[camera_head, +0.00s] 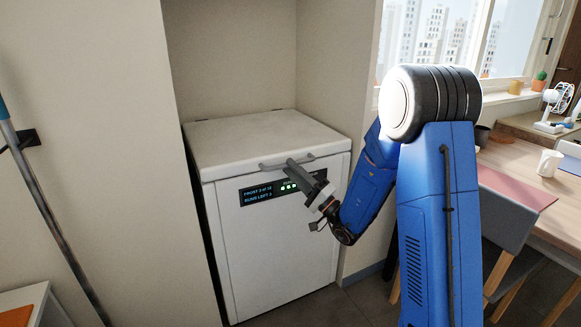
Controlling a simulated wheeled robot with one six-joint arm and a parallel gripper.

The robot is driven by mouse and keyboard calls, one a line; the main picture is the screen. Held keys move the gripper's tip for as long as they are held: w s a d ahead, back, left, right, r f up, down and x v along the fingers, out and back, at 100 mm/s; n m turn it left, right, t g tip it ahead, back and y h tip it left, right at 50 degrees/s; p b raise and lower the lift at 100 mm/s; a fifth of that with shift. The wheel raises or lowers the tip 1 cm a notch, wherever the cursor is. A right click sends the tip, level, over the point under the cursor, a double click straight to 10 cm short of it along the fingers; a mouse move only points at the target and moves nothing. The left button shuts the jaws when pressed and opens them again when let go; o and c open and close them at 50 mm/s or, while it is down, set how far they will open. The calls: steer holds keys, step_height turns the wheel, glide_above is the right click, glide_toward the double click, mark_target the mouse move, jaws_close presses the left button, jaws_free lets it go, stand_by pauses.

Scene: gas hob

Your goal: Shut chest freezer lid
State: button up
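The white chest freezer (275,250) stands in a wall recess at the middle left. Its lid (258,135) lies flat on the body and looks down; I cannot tell if a thin gap is left at the front. A grey bar handle (272,165) runs along the lid's front edge. My gripper (296,172) is at the right part of this handle, in front of the lid edge, and hides part of it. I cannot tell whether its fingers touch the handle or are open or shut.
A dark display panel (262,194) with blue text and green lights is on the freezer front. Walls close in the freezer on both sides. A wooden table (530,180) with a white mug (548,163) and a grey chair (510,230) stand to the right. A pole (50,215) leans at the left.

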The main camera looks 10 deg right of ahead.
steer(key=v, duration=1)
steer(key=shift+s+d+r, duration=0.2)
steer(key=shift+s+d, duration=0.05)
steer(key=shift+y, duration=0.3)
